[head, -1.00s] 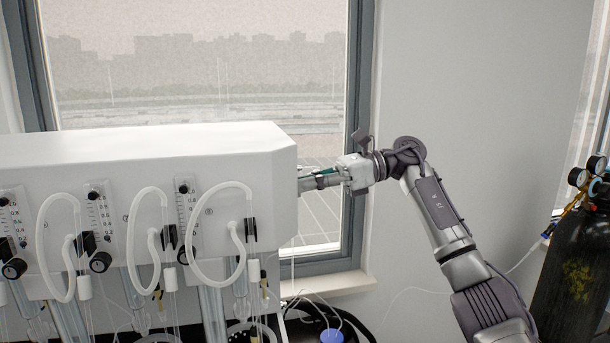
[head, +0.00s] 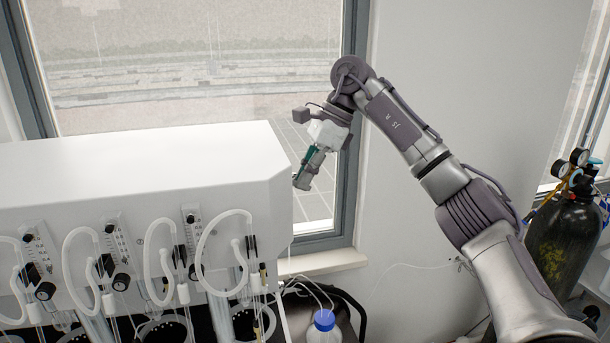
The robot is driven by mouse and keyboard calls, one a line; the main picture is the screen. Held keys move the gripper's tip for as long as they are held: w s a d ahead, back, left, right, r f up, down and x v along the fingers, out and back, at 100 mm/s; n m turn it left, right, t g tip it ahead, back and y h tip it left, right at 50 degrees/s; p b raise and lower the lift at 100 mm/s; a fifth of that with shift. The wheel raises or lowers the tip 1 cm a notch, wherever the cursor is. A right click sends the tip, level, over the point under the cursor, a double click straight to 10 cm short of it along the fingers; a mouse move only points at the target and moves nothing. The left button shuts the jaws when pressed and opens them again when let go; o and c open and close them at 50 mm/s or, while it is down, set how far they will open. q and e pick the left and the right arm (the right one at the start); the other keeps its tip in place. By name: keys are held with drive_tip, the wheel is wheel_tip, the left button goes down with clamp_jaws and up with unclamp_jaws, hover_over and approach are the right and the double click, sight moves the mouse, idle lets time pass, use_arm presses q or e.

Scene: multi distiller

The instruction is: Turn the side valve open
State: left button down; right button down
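The white multi distiller (head: 140,165) fills the left of the head view, with clear looped tubes and flow meters on its front. My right gripper (head: 302,183) is at the distiller's right end, pointing down and to the left, its tip close beside the upper right edge. I cannot tell whether it touches the housing. Its fingers are small and seen from the side, so their opening is unclear. The side valve does not show; the distiller's right side face is turned away from view. My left gripper is not in view.
A window (head: 215,62) with a grey frame is behind the distiller. A blue-capped bottle (head: 324,322) stands below right among tubes. A black gas cylinder (head: 563,240) with gauges stands at the far right. The wall between is clear.

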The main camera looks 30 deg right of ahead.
drive_tip(key=h, duration=0.1)
drive_tip(key=g+h, duration=0.1)
drive_tip(key=h, duration=0.1)
drive_tip(key=r+h, duration=0.1)
drive_tip(key=h, duration=0.1)
drive_tip(key=shift+w+a+r, duration=0.1)
drive_tip(key=shift+a, duration=0.25)
idle(0.4)
drive_tip(key=c, duration=1.4)
unclamp_jaws()
drive_tip(key=shift+o, duration=0.2)
drive_tip(key=shift+r, duration=0.1)
drive_tip(key=shift+r, duration=0.2)
wheel_tip(320, 180, up, 8)
drive_tip(key=shift+f, duration=0.25)
